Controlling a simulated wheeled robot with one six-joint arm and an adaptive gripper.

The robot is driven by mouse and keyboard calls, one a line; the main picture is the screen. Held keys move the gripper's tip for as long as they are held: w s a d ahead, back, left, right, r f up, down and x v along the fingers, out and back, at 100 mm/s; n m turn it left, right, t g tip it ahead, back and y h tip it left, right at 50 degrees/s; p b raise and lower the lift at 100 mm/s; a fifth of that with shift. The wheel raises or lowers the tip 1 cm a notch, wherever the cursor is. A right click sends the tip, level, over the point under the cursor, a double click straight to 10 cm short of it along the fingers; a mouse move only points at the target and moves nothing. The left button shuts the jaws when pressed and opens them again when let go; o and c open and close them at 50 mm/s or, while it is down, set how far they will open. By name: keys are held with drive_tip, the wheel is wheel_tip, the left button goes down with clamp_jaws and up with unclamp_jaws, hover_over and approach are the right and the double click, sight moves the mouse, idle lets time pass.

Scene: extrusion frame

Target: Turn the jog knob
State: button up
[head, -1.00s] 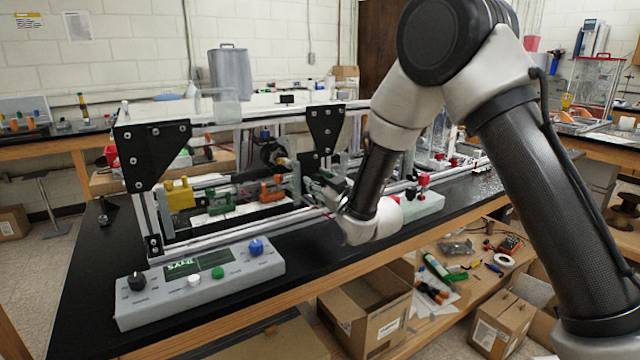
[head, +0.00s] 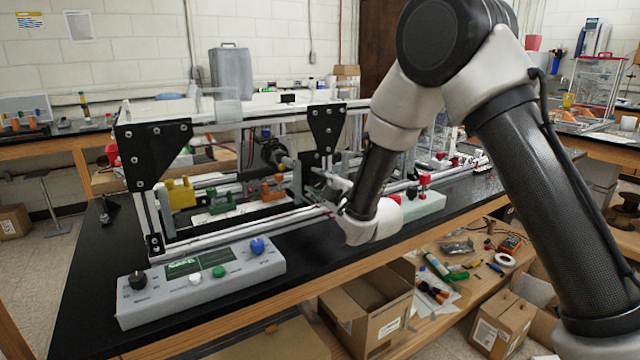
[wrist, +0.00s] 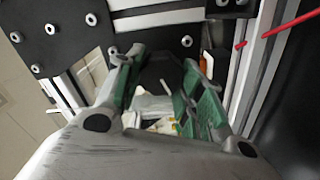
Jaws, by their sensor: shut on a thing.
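My gripper (head: 322,194) reaches into the right part of the extrusion frame, below the black corner plate. In the wrist view my gripper (wrist: 164,66) has its green-padded fingers around a dark, angular piece (wrist: 158,72), which looks like the jog knob. The fingers hide most of it, so its turn angle cannot be read. In the head view my wrist and the frame hide the grasp. The grey control box (head: 150,312) stands in front of the frame with a blue knob (head: 257,246), a black knob (head: 137,280) and a green-lit display (head: 200,263).
Black triangular plates (head: 325,128) and metal rails (head: 235,233) surround my gripper closely. A red wire (wrist: 290,22) runs near it at right. A yellow block (head: 180,195) sits inside the frame at left. Open cardboard boxes (head: 370,305) lie on the lower shelf.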

drive_tip(key=shift+f+n, duration=0.1)
drive_tip(key=shift+n, duration=0.4)
drive_tip(key=o, duration=1)
drive_tip(key=v, duration=1.2)
